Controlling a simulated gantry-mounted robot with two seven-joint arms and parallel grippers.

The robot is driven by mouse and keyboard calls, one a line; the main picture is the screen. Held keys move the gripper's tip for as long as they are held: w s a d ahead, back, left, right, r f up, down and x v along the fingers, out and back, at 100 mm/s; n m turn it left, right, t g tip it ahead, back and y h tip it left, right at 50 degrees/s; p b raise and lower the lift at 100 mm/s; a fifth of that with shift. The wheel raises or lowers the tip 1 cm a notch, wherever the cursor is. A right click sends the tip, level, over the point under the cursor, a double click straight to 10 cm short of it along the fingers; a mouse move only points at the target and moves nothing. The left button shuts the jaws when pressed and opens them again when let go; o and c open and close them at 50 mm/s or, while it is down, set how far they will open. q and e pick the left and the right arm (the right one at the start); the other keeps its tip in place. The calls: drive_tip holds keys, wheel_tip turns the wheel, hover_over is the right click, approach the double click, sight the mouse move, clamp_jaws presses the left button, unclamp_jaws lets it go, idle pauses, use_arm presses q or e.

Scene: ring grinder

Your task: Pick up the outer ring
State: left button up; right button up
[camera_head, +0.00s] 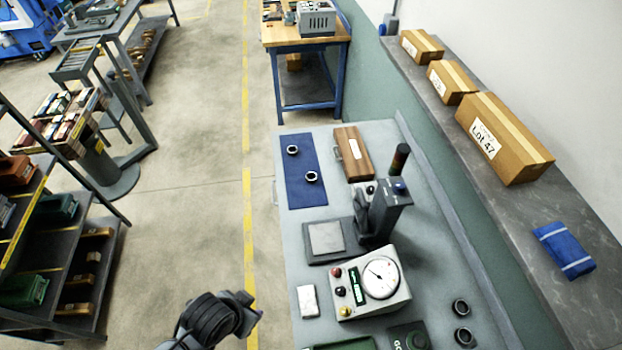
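Two small dark metal rings lie on a blue mat (298,190) at the far left of the grey bench: one ring (292,153) farther back and another ring (312,181) nearer. Two more rings, one ring (460,313) above another ring (463,343), sit at the bench's lower right. I cannot tell by sight which one is the outer ring. My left gripper (250,314) is at the bottom, left of the bench edge, well apart from all rings. Its fingers are too dark and small to read. My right gripper is not in view.
A gauge box with a dial (381,277), a dark stand (384,208) with a plate, a white block (308,301) and a brown wooden case (353,155) stand on the bench (300,243). Cardboard boxes (500,140) line the right ledge.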

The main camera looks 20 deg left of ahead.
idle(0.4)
use_arm(q)
drive_tip(key=o, duration=0.9)
